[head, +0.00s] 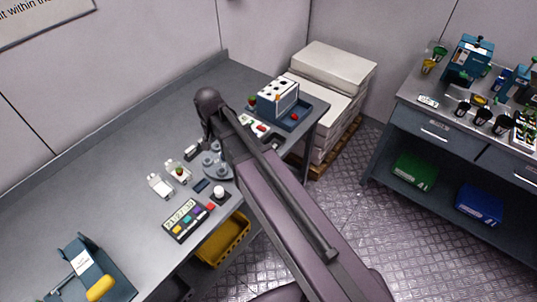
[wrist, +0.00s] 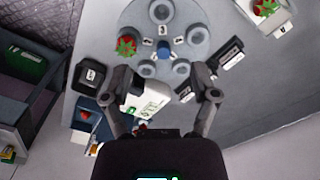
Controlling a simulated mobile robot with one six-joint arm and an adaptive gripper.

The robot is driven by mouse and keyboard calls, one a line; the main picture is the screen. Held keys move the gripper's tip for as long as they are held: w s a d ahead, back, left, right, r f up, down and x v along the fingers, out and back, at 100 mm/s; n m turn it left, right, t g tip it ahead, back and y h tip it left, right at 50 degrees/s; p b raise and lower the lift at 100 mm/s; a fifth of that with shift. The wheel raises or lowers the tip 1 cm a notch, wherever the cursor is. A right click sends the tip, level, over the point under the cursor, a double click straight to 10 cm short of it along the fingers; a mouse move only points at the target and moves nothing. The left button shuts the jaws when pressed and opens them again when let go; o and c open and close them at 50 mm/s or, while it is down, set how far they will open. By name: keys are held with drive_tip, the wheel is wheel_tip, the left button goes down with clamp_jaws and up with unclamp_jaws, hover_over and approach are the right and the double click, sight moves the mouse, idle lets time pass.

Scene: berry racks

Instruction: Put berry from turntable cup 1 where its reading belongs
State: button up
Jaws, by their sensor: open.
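The grey turntable (wrist: 195,20) fills the top middle of the wrist view, with several round cups around a blue hub (wrist: 165,49). A red berry with green leaves (wrist: 127,45) sits in its left cup; small number tags stand by the cups, too blurred to match surely. The turntable (head: 211,162) also shows in the head view, partly behind my arm. My gripper (wrist: 161,75) is open and empty, its fingers spread just below the turntable in the picture. A white device with a green display (wrist: 150,100) shows between the fingers. The reading is not legible.
Another berry (wrist: 265,8) sits in a pale holder at upper right. In the head view, a colour-keyed panel (head: 187,219) lies near the bench edge, with a blue rack box (head: 278,98) at the far end. A yellow bin (head: 222,239) is below. A second bench stands at right.

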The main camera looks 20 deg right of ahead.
drive_tip(key=s+d+n, duration=0.1)
drive_tip(key=s+d, duration=0.3)
drive_tip(key=d, duration=0.3)
drive_tip(key=s+d+n, duration=0.2)
drive_tip(key=s+d, duration=0.3)
drive_tip(key=d, duration=0.3)
drive_tip(key=shift+s+d+n, duration=0.15)
drive_tip(key=shift+s+n, duration=0.1)
drive_tip(key=shift+n, duration=0.05)
wheel_tip(320, 180, down, 3)
drive_tip(key=b, duration=0.3)
